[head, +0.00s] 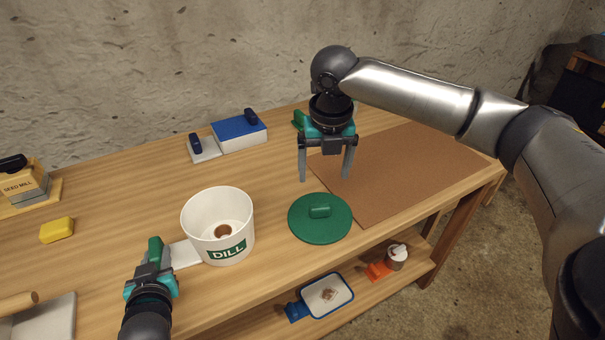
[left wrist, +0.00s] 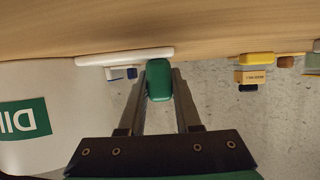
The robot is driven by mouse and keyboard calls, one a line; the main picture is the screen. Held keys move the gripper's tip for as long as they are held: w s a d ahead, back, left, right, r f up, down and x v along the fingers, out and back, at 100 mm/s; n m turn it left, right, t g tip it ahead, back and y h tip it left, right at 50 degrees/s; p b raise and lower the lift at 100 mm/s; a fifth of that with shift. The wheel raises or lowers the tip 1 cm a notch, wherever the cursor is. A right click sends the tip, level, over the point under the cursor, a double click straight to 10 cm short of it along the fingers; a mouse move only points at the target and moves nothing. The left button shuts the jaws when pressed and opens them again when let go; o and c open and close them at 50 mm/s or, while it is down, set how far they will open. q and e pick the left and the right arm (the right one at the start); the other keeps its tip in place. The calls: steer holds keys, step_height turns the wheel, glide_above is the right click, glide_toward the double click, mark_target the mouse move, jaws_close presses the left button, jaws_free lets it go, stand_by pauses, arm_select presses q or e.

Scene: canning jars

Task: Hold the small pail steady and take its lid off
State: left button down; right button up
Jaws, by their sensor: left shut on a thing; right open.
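The small white pail (head: 205,222) stands upright and uncovered on the wooden table, with a green DILL label (head: 226,251). A white arm on its left side carries a green grip. My left gripper (head: 154,254) is shut on this grip; the left wrist view shows the green grip (left wrist: 158,80) between the fingers and the pail's wall (left wrist: 60,95) at the left. The round green lid (head: 318,231) lies flat on the table right of the pail, its knob (head: 319,211) up. My right gripper (head: 326,176) is open and empty above and behind the lid, apart from it.
A small brown thing (head: 222,230) lies inside the pail. A brown mat (head: 410,165) covers the right of the table. A blue-topped box (head: 239,133), a yellow block (head: 57,230) and a seed mill (head: 27,187) stand behind and left. A lower shelf holds a blue-rimmed tray (head: 309,311).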

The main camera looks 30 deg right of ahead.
arm_select(q)
steer(key=c, duration=0.5)
jaws_free()
steer(key=shift+s, duration=0.15)
